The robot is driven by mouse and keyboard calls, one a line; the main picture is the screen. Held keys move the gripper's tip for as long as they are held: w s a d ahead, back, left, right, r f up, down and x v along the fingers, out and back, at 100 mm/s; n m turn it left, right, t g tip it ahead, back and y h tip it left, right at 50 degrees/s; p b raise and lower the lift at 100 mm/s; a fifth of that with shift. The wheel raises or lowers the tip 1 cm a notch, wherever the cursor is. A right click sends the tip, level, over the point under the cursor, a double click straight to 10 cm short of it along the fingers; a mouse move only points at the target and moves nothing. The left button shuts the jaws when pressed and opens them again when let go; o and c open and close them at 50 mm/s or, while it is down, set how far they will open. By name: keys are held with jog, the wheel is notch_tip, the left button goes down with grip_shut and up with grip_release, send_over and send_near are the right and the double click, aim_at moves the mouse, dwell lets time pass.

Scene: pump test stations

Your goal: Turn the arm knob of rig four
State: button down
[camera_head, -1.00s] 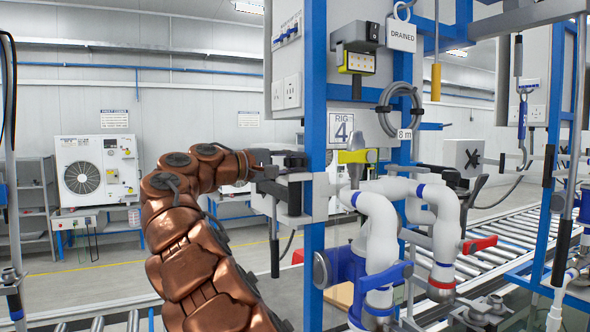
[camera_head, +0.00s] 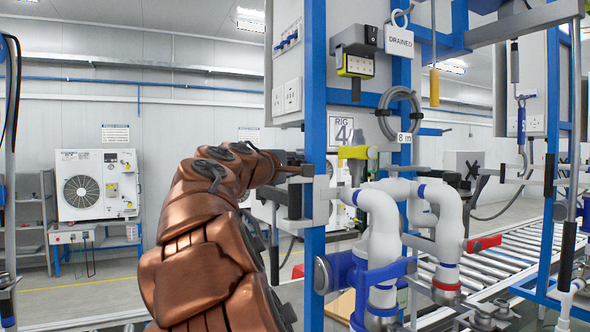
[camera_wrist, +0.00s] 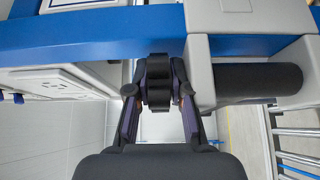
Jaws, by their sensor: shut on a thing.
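The rig four sign (camera_head: 341,130) hangs on the rig's blue frame (camera_head: 314,70). My gripper (camera_wrist: 158,100) is shut on a black ribbed knob (camera_wrist: 158,70), with one finger on each side of it in the wrist view. The knob sits below a blue beam, beside a grey block. In the head view my gripper (camera_head: 292,160) is at the left side of the blue upright, small and partly hidden by my copper arm. I cannot make out the knob itself there.
White pipes (camera_head: 385,225) with a blue flange stand right of the upright. A black cylinder (camera_wrist: 260,82) juts out right of the knob. A yellow handle (camera_head: 357,153) and a hung cable coil (camera_head: 400,112) are on the rig. A roller conveyor (camera_head: 490,260) runs behind.

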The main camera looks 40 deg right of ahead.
jog(key=n+t+y+p, duration=0.1)
jog(key=t, duration=0.1)
jog(key=n+t+y+p, duration=0.1)
jog(key=n+t, duration=0.1)
jog(key=t, duration=0.1)
jog(key=shift+s+r+n, duration=0.1)
jog(key=shift+n, duration=0.2)
jog(key=n+t+y+p, duration=0.2)
jog(key=t+p, duration=0.1)
jog(key=shift+n+t+y, duration=0.3)
jog(key=shift+n+y, duration=0.1)
jog(key=shift+n+t+y+p, duration=0.3)
jog(key=shift+y+p, duration=0.05)
jog(key=shift+y, duration=0.05)
jog(key=c, duration=1)
grip_release()
jog(key=shift+c, duration=0.2)
